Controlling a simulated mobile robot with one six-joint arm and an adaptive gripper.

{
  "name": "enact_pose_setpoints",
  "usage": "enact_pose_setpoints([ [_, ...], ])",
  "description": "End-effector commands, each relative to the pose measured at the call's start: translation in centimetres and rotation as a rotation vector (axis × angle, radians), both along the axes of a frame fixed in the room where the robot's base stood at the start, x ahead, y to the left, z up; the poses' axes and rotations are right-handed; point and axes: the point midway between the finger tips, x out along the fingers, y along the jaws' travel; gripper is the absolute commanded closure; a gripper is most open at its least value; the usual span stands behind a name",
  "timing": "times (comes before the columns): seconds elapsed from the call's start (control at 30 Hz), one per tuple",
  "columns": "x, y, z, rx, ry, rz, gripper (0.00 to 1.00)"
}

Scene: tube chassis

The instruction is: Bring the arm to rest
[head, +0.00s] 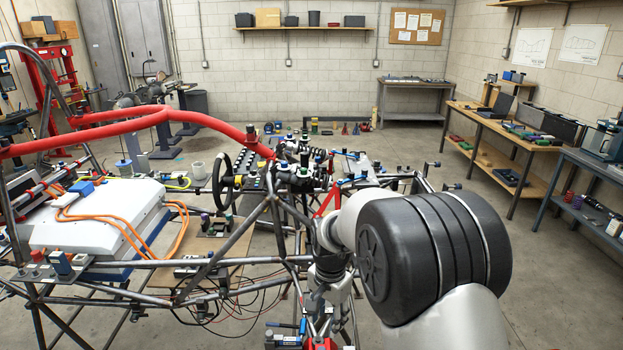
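My arm (425,255) fills the lower right of the head view, with a large black joint cap close to the camera. Its far links (332,268) run left and down in front of the tube chassis (150,265). My gripper's fingers cannot be made out among the tubes and parts there, and I cannot tell whether they hold or touch anything. The joint cap hides part of the floor and whatever lies behind it.
The chassis carries a red padded tube (150,118), a steering wheel (223,180), a white battery case (110,222) with orange cables, and many small parts. Workbenches (500,140) line the right wall. Open floor (420,150) lies between chassis and benches.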

Motion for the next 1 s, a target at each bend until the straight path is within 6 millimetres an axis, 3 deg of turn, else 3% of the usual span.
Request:
enact_pose_setpoints([
  [0.03, -0.8, -0.8, 2.3, 0.003, -0.028, 0.029, 0.60],
  [0.2, -5.3, -3.4, 8.6, -0.002, -0.098, 0.162, 0.60],
  [0.43, -13.1, -6.4, 14.0, -0.030, -0.193, 0.341, 0.60],
  [0.6, -19.5, -8.2, 15.6, -0.070, -0.261, 0.472, 0.60],
  [0.8, -25.9, -9.5, 15.0, -0.125, -0.325, 0.607, 0.60],
  [1.0, -28.9, -10.0, 14.0, -0.160, -0.354, 0.681, 0.60],
])
